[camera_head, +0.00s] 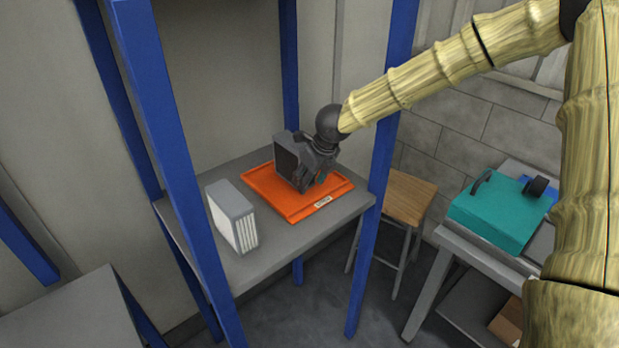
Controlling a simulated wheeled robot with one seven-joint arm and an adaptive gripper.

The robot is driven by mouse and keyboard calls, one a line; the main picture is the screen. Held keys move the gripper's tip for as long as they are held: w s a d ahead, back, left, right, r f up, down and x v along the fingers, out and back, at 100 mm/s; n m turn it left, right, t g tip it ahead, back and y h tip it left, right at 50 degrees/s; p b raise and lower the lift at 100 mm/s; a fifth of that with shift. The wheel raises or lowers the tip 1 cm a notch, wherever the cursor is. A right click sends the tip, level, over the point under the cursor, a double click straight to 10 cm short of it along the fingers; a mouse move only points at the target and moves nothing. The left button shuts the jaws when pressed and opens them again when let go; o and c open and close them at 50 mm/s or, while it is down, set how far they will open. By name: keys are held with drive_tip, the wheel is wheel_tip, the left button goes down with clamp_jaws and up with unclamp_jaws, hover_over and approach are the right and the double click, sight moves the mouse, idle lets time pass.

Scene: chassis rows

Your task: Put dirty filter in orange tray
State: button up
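The dirty filter (287,158) is a dark block with a near-black face and a grey frame. It is upright over the orange tray (274,203), which lies flat on a grey shelf and has a small white label on its front edge. My gripper (312,172) reaches in from the right and appears shut on the filter's right side. The fingertips are partly hidden against the dark filter. I cannot tell whether the filter's lower edge touches the tray.
A grey filter with white pleats (233,216) stands on the shelf (265,250) left of the tray. Blue posts (170,130) frame the shelf. A wooden stool (408,198) and a bench with a teal case (498,212) stand to the right.

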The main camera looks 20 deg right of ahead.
drive_tip(key=o, duration=1.2)
drive_tip(key=shift+f, duration=0.1)
drive_tip(key=shift+c, duration=0.2)
drive_tip(key=b+v, duration=0.1)
drive_tip(key=v, duration=1.1)
drive_tip(key=shift+w, duration=0.1)
